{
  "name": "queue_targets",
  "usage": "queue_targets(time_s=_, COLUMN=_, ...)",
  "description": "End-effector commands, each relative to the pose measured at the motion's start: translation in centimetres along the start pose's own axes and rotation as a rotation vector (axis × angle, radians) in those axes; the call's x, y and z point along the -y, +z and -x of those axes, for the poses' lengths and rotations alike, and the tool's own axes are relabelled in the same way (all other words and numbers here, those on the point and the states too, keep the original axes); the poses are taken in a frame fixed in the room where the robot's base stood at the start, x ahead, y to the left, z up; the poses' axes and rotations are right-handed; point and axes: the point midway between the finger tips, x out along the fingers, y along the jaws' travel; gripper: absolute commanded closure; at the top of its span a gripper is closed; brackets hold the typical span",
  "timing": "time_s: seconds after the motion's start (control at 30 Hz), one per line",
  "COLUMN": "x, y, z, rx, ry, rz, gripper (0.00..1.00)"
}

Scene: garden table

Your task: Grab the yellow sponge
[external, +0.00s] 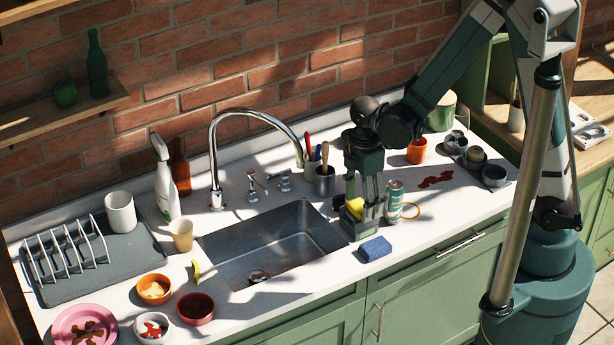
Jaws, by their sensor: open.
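The yellow sponge (355,207) is right of the sink, partly hidden by my gripper and by a grey holder that it seems to sit in. My gripper (364,200) points down over this spot from above, with its fingers open. The fingertips are at or just above the sponge. I cannot tell whether the sponge is between the fingers or whether they touch it.
A blue sponge (375,248) lies in front near the counter edge. The sink (270,245) opens to the left. An orange cup (416,151) stands farther back.

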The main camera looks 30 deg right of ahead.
Motion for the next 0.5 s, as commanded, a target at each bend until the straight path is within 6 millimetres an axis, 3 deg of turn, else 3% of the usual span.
queue_targets(time_s=0.5, x=0.0, y=0.0, z=-0.01, rx=0.0, ry=0.0, rz=0.0, gripper=0.41)
